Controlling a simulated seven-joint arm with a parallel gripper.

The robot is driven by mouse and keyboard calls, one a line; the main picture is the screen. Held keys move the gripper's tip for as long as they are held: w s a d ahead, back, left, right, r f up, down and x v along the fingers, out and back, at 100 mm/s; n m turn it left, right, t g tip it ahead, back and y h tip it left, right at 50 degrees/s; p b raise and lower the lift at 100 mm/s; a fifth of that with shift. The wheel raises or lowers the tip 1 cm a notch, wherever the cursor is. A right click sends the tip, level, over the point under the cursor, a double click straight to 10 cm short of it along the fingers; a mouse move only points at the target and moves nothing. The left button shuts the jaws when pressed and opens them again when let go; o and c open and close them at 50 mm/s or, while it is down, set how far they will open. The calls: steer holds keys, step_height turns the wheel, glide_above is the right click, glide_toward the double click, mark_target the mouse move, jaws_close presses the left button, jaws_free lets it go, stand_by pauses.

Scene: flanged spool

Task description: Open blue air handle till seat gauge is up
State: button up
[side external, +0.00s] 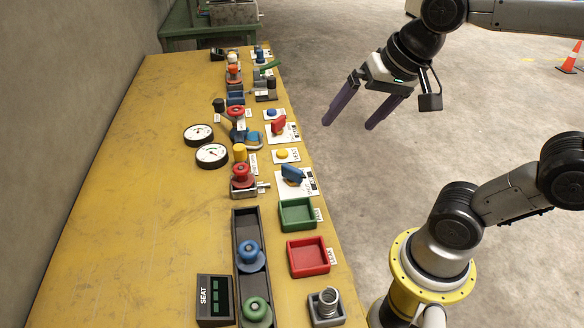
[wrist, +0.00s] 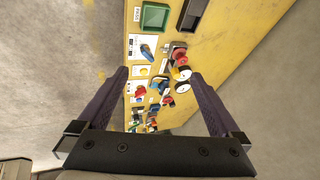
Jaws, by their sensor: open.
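A blue handle (side external: 293,174) sits on a white plate at the bench's right edge; it shows in the wrist view too (wrist: 147,51). Its label is too small to read, so I cannot confirm it is the air handle. Two white round dials, one farther (side external: 198,134) and one nearer (side external: 211,155), stand left of it; they show small in the wrist view. Their markings are unreadable, so I cannot tell which is the seat gauge. My gripper (side external: 348,124) is open and empty, off the bench's right side, apart from the handle.
A red handle (side external: 278,125) on a similar plate is farther back. A green tray (side external: 297,214) and a red tray (side external: 308,257) are nearer. A black box (side external: 213,300) reads SEAT. Valves and fittings crowd the bench middle; its left side is clear.

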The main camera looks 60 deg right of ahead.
steer(key=w+d+m+g, duration=0.2)
steer(key=w+m, duration=0.3)
steer(key=w, duration=0.4)
steer(key=m+g, duration=0.4)
steer(key=m, duration=0.1)
glide_above(292, 167)
step_height(292, 167, down, 14)
step_height(292, 167, down, 13)
steer(key=shift+a+f, duration=0.15)
steer(key=shift+f, duration=0.05)
steer(key=c, duration=1.2)
steer(key=shift+o, duration=0.2)
